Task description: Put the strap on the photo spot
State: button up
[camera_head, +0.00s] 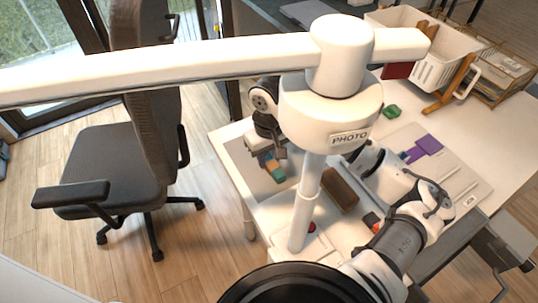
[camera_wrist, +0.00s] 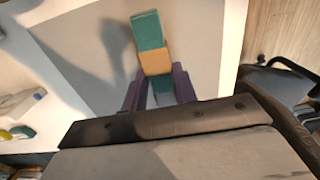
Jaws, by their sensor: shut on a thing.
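A strap with teal and orange blocks (camera_head: 273,168) hangs at my gripper (camera_head: 270,152) in the head view. In the wrist view my gripper (camera_wrist: 157,92) is shut on the strap (camera_wrist: 154,60), its dark fingers on either side and the teal end pointing away. Beneath it is a grey panel with a pale border (camera_wrist: 205,45), which also shows in the head view (camera_head: 245,157) at the table's left end. A shadow falls on the panel; I cannot tell whether the strap touches it. A white stand labelled PHOTO (camera_head: 349,138) rises beside it.
A brown block (camera_head: 340,188) lies right of the stand's post. A green piece (camera_head: 391,112) and a purple piece (camera_head: 428,146) lie further right. A white crate (camera_head: 428,48) stands at the back right. An office chair (camera_head: 110,165) is left of the table.

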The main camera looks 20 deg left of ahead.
aim_at(269, 159)
jog(key=shift+f, duration=0.15)
jog(key=o, duration=1)
notch_tip(269, 159, up, 12)
jog(key=shift+r+b, duration=0.2)
jog(key=shift+b, duration=0.1)
